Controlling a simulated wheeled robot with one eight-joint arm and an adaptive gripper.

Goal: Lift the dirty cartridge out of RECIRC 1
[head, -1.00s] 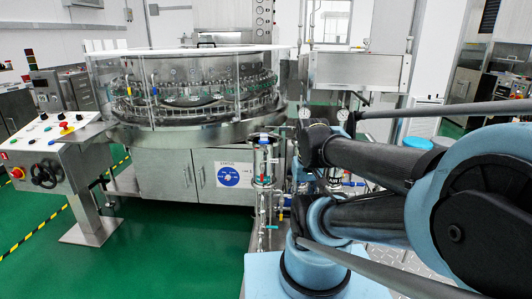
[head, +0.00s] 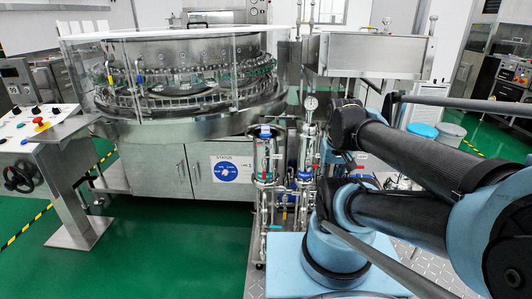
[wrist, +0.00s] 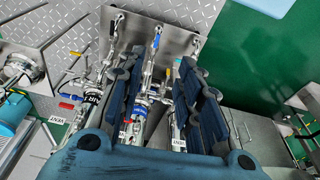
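Two upright steel filter housings stand by the washer in the head view: the left housing (head: 265,160) has a blue part on top, and the right housing (head: 305,150) is partly behind it. I cannot read which one is RECIRC 1, and I cannot make out the dirty cartridge. My gripper (wrist: 160,72) shows in the wrist view with its two dark fingers apart. Nothing is visibly held. Between and beyond the fingers are steel pipework and a blue-handled valve (wrist: 155,42). In the head view my arm hides the gripper.
The rotary washer (head: 185,115) with clear guards stands behind the housings. A control console (head: 38,135) is at left. Lidded containers (head: 422,131) stand at right. Green floor is free at front left. VENT labels and valve handles crowd the pipework.

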